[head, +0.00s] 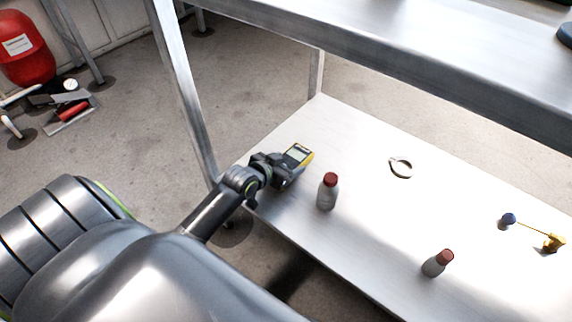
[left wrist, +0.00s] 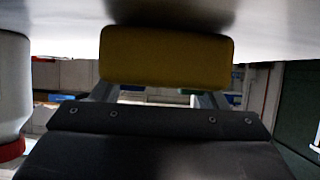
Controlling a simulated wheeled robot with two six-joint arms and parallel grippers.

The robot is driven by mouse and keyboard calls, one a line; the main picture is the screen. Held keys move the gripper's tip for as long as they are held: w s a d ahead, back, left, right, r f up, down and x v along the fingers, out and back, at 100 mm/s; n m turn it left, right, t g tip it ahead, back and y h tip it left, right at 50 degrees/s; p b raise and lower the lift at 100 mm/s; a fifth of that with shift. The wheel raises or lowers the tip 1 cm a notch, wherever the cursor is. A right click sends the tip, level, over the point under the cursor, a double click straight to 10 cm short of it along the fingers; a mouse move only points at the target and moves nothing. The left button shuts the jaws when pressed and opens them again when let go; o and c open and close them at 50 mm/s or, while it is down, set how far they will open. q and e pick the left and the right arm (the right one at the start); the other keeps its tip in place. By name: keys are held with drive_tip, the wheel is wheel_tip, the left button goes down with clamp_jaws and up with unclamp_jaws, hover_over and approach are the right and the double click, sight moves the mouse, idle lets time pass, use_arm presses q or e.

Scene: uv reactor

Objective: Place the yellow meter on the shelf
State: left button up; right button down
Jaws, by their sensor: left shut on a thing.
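The yellow meter (head: 299,154), with a dark face and a pale screen, is at the left end of the lower shelf (head: 352,215). My left gripper (head: 285,168) is shut on it. In the left wrist view, which is upside down, the meter's plain yellow end (left wrist: 166,62) sits between the fingers, right by the pale shelf surface (left wrist: 60,22) and its dark shadow. I cannot tell whether it touches the shelf. My right gripper is not in view.
A grey bottle with a red cap (head: 327,192) stands just right of the meter. Another capped bottle (head: 437,263), a ring (head: 401,167) and a blue-and-brass item (head: 552,242) are on the shelf. The upper shelf edge (head: 420,75) and a metal leg (head: 184,95) are close by.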

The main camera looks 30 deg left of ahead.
use_arm(q)
drive_tip(key=shift+f, duration=0.1)
drive_tip(key=o, duration=1.1)
drive_tip(key=shift+o, duration=0.2)
